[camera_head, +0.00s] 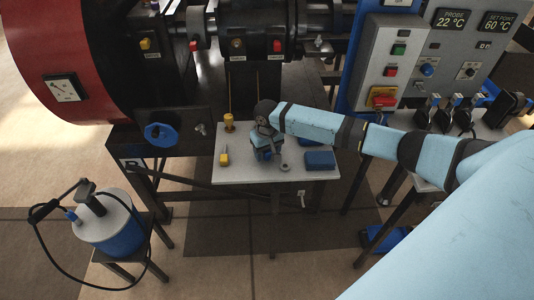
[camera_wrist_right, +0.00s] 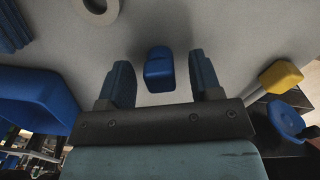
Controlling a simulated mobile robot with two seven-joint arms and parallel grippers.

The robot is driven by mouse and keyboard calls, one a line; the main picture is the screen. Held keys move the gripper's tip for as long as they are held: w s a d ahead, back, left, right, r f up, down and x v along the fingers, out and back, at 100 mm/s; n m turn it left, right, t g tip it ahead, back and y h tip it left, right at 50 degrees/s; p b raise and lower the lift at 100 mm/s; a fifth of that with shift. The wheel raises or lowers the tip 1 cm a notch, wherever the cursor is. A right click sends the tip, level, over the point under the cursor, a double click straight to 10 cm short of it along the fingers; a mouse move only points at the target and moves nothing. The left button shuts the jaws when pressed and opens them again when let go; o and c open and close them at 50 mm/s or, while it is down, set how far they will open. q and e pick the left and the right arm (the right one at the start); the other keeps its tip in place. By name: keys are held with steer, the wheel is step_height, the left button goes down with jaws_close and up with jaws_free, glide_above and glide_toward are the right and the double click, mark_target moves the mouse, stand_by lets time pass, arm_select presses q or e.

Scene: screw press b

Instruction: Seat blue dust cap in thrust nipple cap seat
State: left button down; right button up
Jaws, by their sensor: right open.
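The blue dust cap (camera_wrist_right: 158,70) is on the grey table top, between the two spread fingers of my right gripper (camera_wrist_right: 161,82) in the right wrist view. Gaps show on both sides of it, so the fingers do not appear to touch it. In the head view my right gripper (camera_head: 264,153) points down over the small table; I cannot make out the cap there. On the machine front is a row of fittings above small labels: a yellow-capped one (camera_head: 145,43), a red-capped one (camera_head: 277,46) and a bare brownish one (camera_head: 237,43). I cannot read which is the thrust nipple. My left gripper is not in view.
The small table (camera_head: 205,173) also holds a blue box (camera_head: 320,159), a grey ring (camera_head: 285,167), a yellow-ended item (camera_head: 225,159) and an amber fitting (camera_head: 229,122). A blue handwheel (camera_head: 160,135) sticks out at left. A control panel (camera_head: 395,60) stands at right.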

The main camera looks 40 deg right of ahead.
steer(key=shift+f, duration=0.25)
steer(key=c, duration=1)
steer(key=shift+r, duration=0.15)
step_height(320, 180, up, 20)
steer(key=shift+f+p, duration=0.1)
steer(key=shift+p, duration=0.25)
